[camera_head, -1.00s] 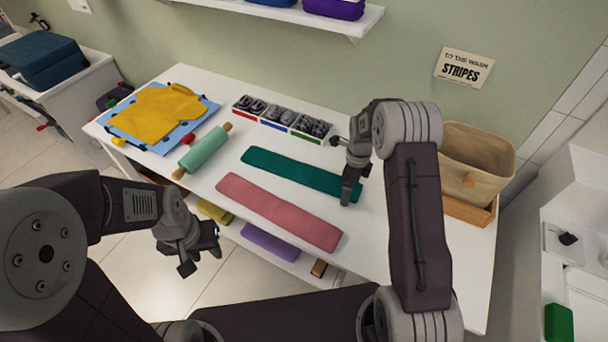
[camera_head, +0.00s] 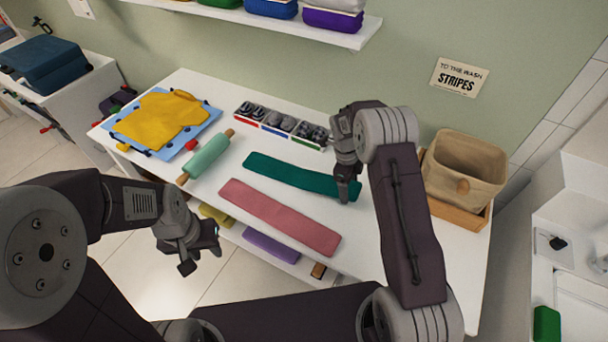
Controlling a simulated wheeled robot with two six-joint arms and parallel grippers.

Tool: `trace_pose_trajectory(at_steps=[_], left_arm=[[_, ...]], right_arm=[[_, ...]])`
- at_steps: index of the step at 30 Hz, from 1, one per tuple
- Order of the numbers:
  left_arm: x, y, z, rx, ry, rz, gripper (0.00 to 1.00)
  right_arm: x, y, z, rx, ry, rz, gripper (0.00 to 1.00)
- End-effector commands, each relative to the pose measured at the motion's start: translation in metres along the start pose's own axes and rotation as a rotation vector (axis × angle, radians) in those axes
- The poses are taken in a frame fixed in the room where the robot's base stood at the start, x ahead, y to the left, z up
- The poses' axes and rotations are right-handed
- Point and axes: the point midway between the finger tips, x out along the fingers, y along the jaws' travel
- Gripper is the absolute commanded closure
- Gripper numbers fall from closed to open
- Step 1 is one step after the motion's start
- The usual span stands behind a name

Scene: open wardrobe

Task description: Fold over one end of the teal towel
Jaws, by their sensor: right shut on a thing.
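The teal towel (camera_head: 290,173) lies flat as a long strip on the white table, running from the middle toward the right. My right gripper (camera_head: 346,188) is over the towel's right end and shut on it; the fingers and arm hide part of that end. The towel end looks still at table level, with no clear fold. My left gripper (camera_head: 204,252) hangs empty with its fingers apart, in front of the table's front edge.
A pink towel (camera_head: 278,216) lies in front of the teal one. A green rolling pin (camera_head: 206,156), a yellow garment (camera_head: 160,118) on a blue board and small bins (camera_head: 277,127) are left and behind. A tan basket (camera_head: 466,165) stands at right.

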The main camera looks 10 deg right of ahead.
Motion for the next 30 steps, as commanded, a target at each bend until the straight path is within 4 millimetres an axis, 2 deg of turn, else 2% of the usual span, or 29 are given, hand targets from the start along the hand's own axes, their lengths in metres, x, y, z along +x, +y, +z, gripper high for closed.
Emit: trace_pose_trajectory(at_steps=[1, 11, 15, 21, 30], left_arm=[[-0.006, 0.0, -0.001, 0.0, 0.0, 0.0, 0.64], [-0.006, 0.0, -0.001, 0.0, -0.001, 0.0, 0.64], [-0.022, 0.0, -0.002, 0.0, -0.001, 0.0, 0.64], [-0.027, 0.001, -0.003, 0.0, 0.0, 0.0, 0.64], [-0.027, 0.001, -0.003, 0.0, -0.001, 0.0, 0.64]], right_arm=[[-0.007, 0.0, 0.0, -0.001, 0.019, -0.002, 0.35], [-0.008, 0.0, 0.0, 0.001, 0.046, -0.002, 0.35], [-0.029, -0.001, 0.005, -0.002, 0.135, -0.005, 0.34], [-0.044, 0.0, 0.008, 0.001, 0.247, -0.003, 0.35], [-0.045, 0.0, 0.006, 0.003, 0.259, -0.002, 0.35]])
